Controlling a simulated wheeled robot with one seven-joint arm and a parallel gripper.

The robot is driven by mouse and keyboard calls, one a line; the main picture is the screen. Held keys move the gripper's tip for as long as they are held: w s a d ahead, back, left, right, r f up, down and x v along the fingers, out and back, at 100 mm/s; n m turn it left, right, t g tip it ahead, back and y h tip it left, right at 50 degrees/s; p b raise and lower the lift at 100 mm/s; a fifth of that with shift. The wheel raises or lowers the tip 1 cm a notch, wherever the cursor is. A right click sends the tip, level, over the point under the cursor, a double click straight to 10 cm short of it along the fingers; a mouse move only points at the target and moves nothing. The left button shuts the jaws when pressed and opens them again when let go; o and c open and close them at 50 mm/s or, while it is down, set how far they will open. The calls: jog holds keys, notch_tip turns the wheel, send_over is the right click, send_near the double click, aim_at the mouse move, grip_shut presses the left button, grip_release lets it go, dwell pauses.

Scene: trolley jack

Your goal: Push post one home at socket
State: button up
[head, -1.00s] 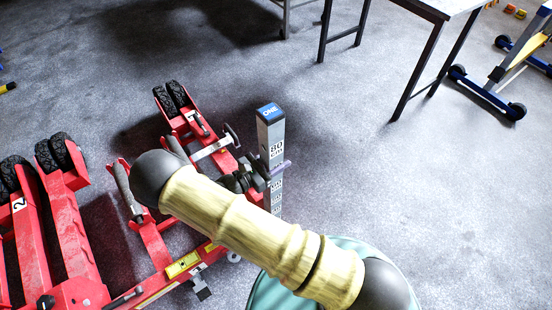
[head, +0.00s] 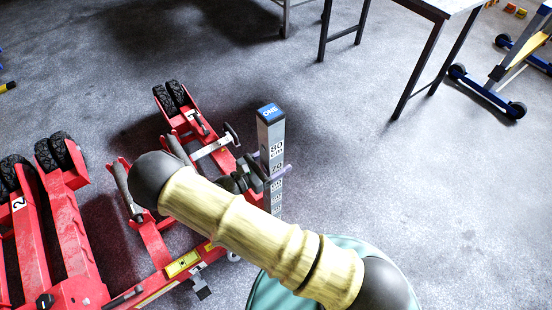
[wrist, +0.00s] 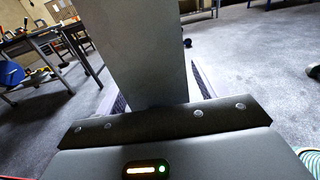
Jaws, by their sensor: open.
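Post one (head: 271,135) is a tall grey square post with a blue cap marked ONE and a black number scale on its front. It stands upright beside a red trolley jack. My gripper (head: 272,169) is open at the post's middle height, with purple fingers on either side of it. In the wrist view the post (wrist: 138,55) rises close in front of the dark palm, between the purple fingers. I cannot tell whether a finger touches it. The post's foot and the socket are hidden behind my arm and gripper.
The red trolley jack frame (head: 182,264), with black wheels and levers, fills the left. The grey floor right of the post is clear.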

jog(key=v, duration=1.6)
jog(key=shift+s+a, duration=0.15)
jog(key=shift+a, duration=0.15)
jog(key=shift+d+r, duration=0.1)
jog(key=shift+r, duration=0.1)
jog(key=s+d+r+m+g+y+p, duration=0.1)
jog(key=d+r+m+g+y+p, duration=0.55)
jog(key=r, duration=0.45)
jog(key=s+d+r+m+g+y+p, duration=0.1)
jog(key=d+r+m+g+y+p, duration=0.2)
jog(key=d+r+m+g+y, duration=0.5)
jog(key=d+r+m+t+p, duration=0.7)
jog(key=d+r+m, duration=0.3)
jog(key=d+r, duration=0.3)
jog(key=p+v, duration=0.1)
jog(key=v, duration=0.2)
jog(key=shift+p, duration=0.3)
